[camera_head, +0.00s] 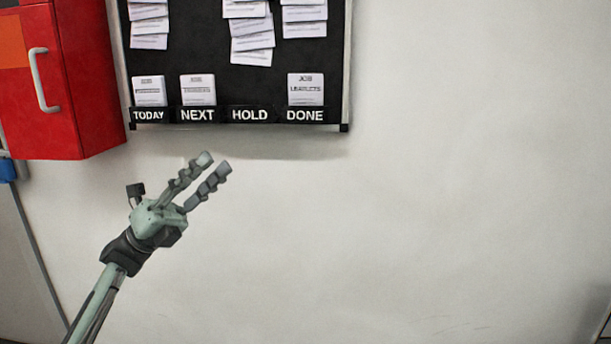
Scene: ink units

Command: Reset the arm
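My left arm comes in from the lower left, and its gripper (216,162) is raised in front of the white wall, below the board. Its two fingers are apart, with a gap between them and nothing held. The fingers point up and to the right, toward the underside of the board, and look clear of it in the picture. My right gripper is out of the picture.
A black job board (265,90) hangs on the wall (450,180), with cards above the labels TODAY, NEXT, HOLD and DONE. A red cabinet (85,90) with a pale handle (43,80) is at the upper left. The wall to the right is bare.

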